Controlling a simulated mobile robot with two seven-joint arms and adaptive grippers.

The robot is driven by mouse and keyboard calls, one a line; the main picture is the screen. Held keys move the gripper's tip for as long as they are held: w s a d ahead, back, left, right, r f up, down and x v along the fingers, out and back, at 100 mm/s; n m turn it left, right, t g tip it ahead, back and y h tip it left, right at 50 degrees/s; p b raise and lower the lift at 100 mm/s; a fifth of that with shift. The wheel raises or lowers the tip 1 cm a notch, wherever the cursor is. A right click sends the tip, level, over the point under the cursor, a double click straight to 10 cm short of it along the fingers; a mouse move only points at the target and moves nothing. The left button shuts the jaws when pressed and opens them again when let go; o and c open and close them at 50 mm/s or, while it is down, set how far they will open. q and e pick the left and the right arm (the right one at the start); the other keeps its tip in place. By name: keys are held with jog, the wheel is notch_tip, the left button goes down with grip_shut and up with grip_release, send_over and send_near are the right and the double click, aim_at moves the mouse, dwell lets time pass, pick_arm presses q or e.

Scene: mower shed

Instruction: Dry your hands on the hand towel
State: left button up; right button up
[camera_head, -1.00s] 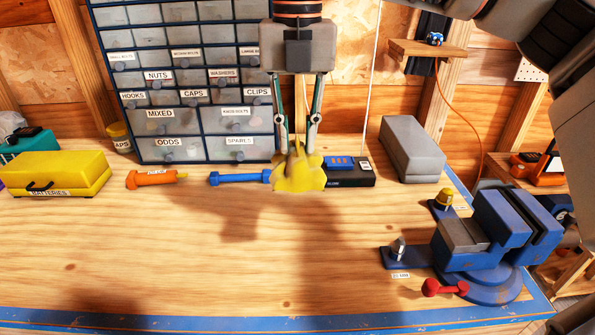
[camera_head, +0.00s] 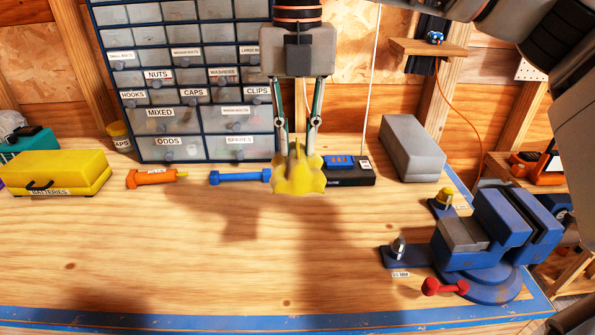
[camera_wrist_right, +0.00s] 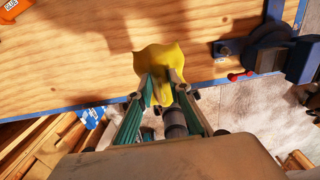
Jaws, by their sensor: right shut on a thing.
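A crumpled yellow cloth (camera_head: 299,174), which looks like the hand towel, hangs from my right gripper (camera_head: 298,150) above the workbench. The right gripper points down and its fingertips are shut on the cloth. In the right wrist view the cloth (camera_wrist_right: 158,66) bunches between the fingertips (camera_wrist_right: 162,88) and spreads out beyond them. My left gripper does not show in either view.
The workbench (camera_head: 180,250) is clear in front. A blue vise (camera_head: 490,240) stands at the right.

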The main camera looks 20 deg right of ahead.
jog(key=shift+r, duration=0.35)
jog(key=shift+f, duration=0.2)
jog(key=shift+f, duration=0.6)
jog(key=m+b, duration=0.1)
jog(key=m, duration=0.1)
jog(key=m+b, duration=0.1)
jog(key=shift+s+d+f+m, duration=0.1)
jog(key=shift+d+m, duration=0.05)
jog(key=shift+m, duration=0.25)
jog(key=shift+f+m+b, duration=0.25)
jog(key=shift+m+b, duration=0.05)
jog(key=shift+b, duration=0.05)
jog(key=shift+f, duration=9.55)
